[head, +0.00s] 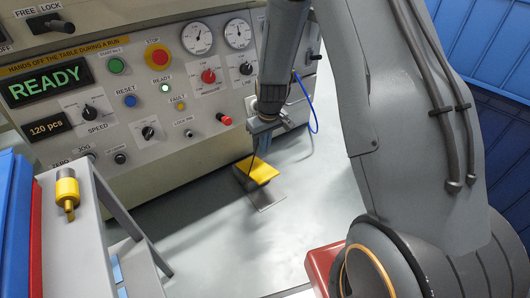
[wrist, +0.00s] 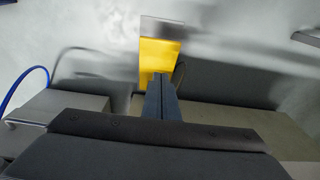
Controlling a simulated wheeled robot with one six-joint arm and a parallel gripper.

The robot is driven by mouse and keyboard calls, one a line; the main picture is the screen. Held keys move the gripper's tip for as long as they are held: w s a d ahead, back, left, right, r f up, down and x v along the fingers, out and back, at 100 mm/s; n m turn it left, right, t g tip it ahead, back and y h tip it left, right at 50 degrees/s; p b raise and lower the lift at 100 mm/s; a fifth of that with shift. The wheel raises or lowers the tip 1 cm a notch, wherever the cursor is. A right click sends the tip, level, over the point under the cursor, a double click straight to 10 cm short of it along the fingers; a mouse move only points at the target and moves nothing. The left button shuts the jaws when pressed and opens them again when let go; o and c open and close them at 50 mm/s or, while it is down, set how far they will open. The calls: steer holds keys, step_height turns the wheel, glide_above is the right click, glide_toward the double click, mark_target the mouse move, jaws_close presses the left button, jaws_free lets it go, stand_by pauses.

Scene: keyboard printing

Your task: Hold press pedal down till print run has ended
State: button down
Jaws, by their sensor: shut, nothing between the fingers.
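The yellow press pedal (head: 258,169) sits low at the foot of the grey machine, on a metal plate. It also shows in the wrist view (wrist: 160,58), ahead of my fingers. My gripper (head: 262,150) is shut and empty, pointing down just over the pedal's rear part. In the wrist view its closed fingers (wrist: 160,92) overlap the pedal's near edge. I cannot tell whether they touch it. The display (head: 46,83) reads READY, and the counter (head: 51,127) reads 120 pcs.
The machine panel (head: 140,110) has a red stop button (head: 158,57), other buttons, knobs and gauges. A side table (head: 90,215) with a yellow fitting (head: 67,190) stands at left. A red box (head: 322,265) is at the front. A blue cable curves beside my gripper. The floor right of the pedal is clear.

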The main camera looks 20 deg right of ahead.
steer(key=b, duration=0.5)
glide_above(264, 175)
step_height(264, 175, down, 10)
steer(key=shift+f, duration=0.25)
steer(key=shift+s+d+f+b, duration=0.1)
steer(key=shift+s+f+b, duration=0.15)
steer(key=shift+f+b, duration=0.3)
